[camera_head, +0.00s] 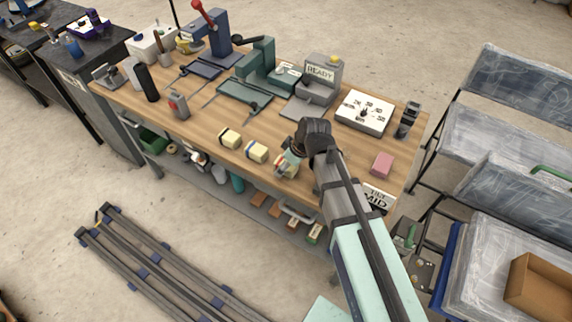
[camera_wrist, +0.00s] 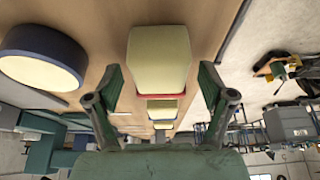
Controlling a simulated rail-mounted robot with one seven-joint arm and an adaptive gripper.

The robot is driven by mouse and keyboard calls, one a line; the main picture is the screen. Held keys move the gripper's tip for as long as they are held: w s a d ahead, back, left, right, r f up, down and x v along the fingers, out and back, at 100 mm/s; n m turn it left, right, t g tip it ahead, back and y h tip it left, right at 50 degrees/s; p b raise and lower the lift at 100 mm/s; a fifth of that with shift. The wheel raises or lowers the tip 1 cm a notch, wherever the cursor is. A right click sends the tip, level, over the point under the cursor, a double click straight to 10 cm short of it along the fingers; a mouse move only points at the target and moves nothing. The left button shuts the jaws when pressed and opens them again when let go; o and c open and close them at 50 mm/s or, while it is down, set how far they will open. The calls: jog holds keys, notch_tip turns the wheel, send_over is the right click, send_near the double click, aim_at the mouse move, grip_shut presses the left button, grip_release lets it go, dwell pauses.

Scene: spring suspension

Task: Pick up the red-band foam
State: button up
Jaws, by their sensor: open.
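The red-band foam (camera_wrist: 158,60) is a pale yellow block with a red band, large in the middle of the wrist view. In the head view it is partly hidden by my gripper near the table's front edge. My gripper (camera_wrist: 162,84) is open, with one finger on each side of the foam and visible gaps between. In the head view my gripper (camera_head: 290,160) is at the foam. The blue-band foam (camera_head: 257,151) and a dark-band foam (camera_head: 230,139) stand in a row to its left.
A pink block (camera_head: 381,163) lies to the right on the wooden table (camera_head: 340,150). A white dial board (camera_head: 363,112) and a grey READY stand (camera_head: 320,78) are behind. A dark blue round thing (camera_wrist: 42,58) is at left in the wrist view.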

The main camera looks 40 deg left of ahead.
jog(key=c, duration=1)
jog(key=shift+c, duration=0.2)
jog(key=shift+r, duration=0.1)
